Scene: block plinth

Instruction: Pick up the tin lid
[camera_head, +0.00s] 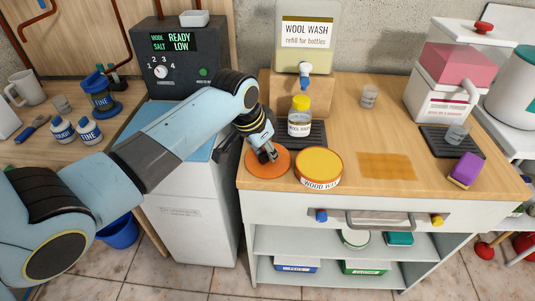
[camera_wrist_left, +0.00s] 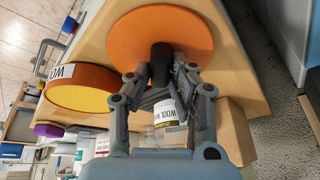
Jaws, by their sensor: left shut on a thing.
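The tin lid is a flat round orange disc (camera_head: 256,164) at the left front corner of the wooden counter. In the left wrist view the lid (camera_wrist_left: 150,28) shows a dark knob in its middle. My left gripper (camera_head: 268,153) reaches down onto it from the left, and its fingers (camera_wrist_left: 161,72) are shut on the knob. I cannot tell whether the lid touches the counter. The open-looking tin (camera_head: 318,165), with yellow inside its rim and a white "WOOD W..." label, stands just right of the lid; it also shows in the left wrist view (camera_wrist_left: 82,92). My right gripper is in neither view.
A yellow-capped wool wash bottle (camera_head: 300,122) stands behind on a dark tray, under a large dispenser (camera_head: 306,35). An orange-brown mat (camera_head: 386,167) and a purple sponge (camera_head: 466,168) lie to the right. The counter between tin and mat is clear.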

